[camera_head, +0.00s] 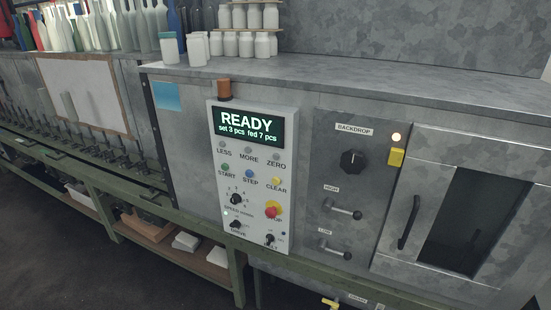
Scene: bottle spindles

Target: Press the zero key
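The zero key (276,156) is a small grey round button on the light control panel (211,180), with the label ZERO under it. It is at the right end of a row with the less key (222,144) and the more key (248,150). The display (247,126) above the row reads "READY, set 3 pcs fed 7 pcs". My gripper is not in view, and nothing covers the zero key.
Below are the start (225,167), step (249,173) and clear (277,181) buttons, knobs and a red stop button (272,212). An orange beacon (224,89) tops the panel. Right are a backdrop knob (352,161), levers and a cabinet door (411,222).

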